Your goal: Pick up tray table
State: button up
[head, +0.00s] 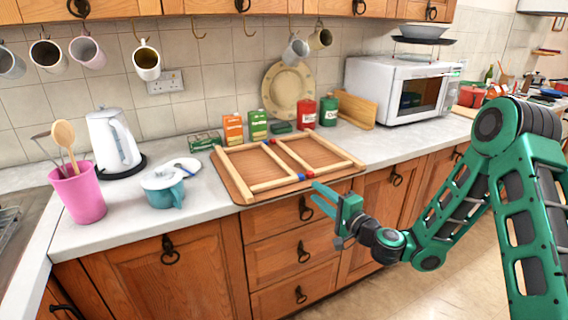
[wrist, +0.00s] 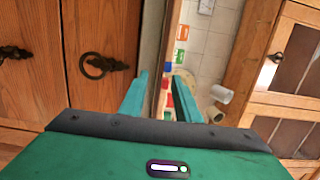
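The tray table (head: 275,184) lies flat on the counter in the head view, a brown board with pale wooden bars folded on top. Small red and blue parts show on its bars. My gripper (head: 313,192) is just in front of the table's front edge, near the counter edge, with its fingers apart and nothing between them. In the wrist view my gripper (wrist: 159,88) is open too, its fingers on either side of the counter edge. A brown strip there looks like the tray table's edge (wrist: 173,40). I cannot tell whether a finger touches it.
A kettle (head: 113,140), teal pot (head: 163,188) and pink utensil cup (head: 78,195) stand to the left. Cartons (head: 233,130), red and green canisters (head: 306,113) and a plate (head: 288,90) stand behind. A microwave (head: 400,88) is to the right. Mugs hang above.

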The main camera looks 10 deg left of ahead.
aim_at(309, 187)
jog(key=shift+x, duration=2.25)
jog(key=shift+a, duration=0.1)
jog(key=shift+c, duration=0.3)
jog(key=shift+s, duration=0.1)
grip_shut()
jog(key=shift+r, duration=0.1)
